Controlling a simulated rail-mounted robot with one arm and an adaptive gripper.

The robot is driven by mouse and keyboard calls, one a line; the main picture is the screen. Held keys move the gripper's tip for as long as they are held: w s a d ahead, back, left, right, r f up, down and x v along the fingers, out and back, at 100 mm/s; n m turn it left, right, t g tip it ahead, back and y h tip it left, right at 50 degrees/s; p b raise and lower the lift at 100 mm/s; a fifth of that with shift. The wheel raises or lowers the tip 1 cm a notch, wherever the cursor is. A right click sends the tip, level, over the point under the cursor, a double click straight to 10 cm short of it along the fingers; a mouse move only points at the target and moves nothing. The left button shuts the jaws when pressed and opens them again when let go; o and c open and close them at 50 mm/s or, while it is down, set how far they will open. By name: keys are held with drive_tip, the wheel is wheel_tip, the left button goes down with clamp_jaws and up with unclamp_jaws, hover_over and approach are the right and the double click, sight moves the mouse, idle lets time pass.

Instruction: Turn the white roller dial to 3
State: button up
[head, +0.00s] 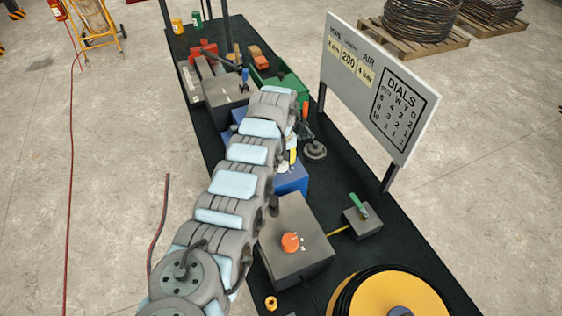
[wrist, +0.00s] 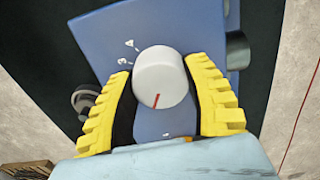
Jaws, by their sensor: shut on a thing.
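The white roller dial (wrist: 161,77) is a round knob on the face of a blue box (wrist: 90,34) in the wrist view. Its red pointer line points down in the picture, slightly left. In the head view the blue box (head: 293,179) shows beside my arm, which hides the dial and most of the gripper.
A grey box with an orange knob (head: 290,242) stands nearer on the black table. A small box with a green lever (head: 358,206) is right of it. A white sign board (head: 345,70) stands along the right edge. A yellow reel (head: 345,290) is at the front.

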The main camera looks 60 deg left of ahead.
drive_tip(key=shift+m, duration=0.4)
drive_tip(key=shift+w+m+p, duration=0.1)
drive_tip(key=shift+m+p, duration=0.45)
drive_tip(key=shift+m, duration=0.45)
drive_tip(key=m, duration=0.6)
drive_tip(key=shift+f+b, duration=0.1)
drive_tip(key=shift+b, duration=0.2)
drive_tip(key=m+b, duration=0.1)
drive_tip(key=m, duration=0.3)
drive_tip(key=shift+m, duration=0.4)
drive_tip(key=shift+m+b, duration=0.45)
drive_tip(key=shift+m, duration=1.55)
drive_tip(key=o, duration=1.2)
